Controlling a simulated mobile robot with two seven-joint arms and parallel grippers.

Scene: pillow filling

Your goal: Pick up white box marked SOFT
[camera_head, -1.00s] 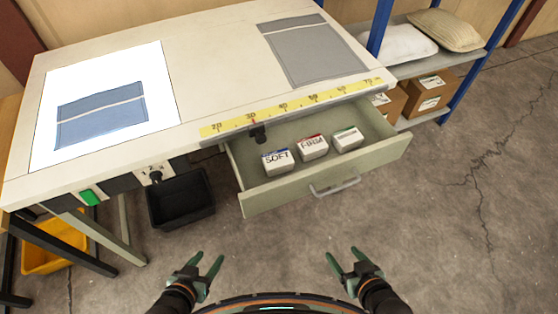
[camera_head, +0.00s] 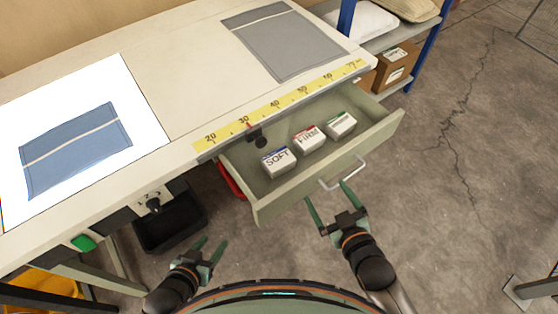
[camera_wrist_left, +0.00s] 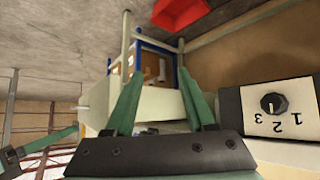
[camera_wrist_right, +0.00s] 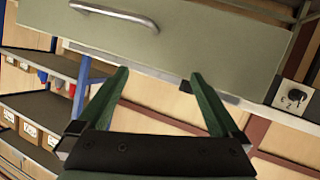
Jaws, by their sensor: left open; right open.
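The white box marked SOFT (camera_head: 278,161), with a blue edge, lies in the open drawer (camera_head: 330,166) at the left of a row of boxes. My right gripper (camera_head: 331,204) is open and empty in front of the drawer, near its handle. In the right wrist view the drawer front (camera_wrist_right: 190,35) is ahead of its open fingers (camera_wrist_right: 157,90). My left gripper (camera_head: 208,249) is open and empty, lower left of the drawer in the head view. It also shows open in the left wrist view (camera_wrist_left: 160,100).
The box marked FIRM (camera_head: 309,138) and a green-edged box (camera_head: 341,124) share the drawer. The drawer handle (camera_head: 343,174) sticks out. A black bin (camera_head: 170,222) is below the table (camera_head: 185,100). A dial (camera_head: 153,203) and green button (camera_head: 83,243) are on the table front.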

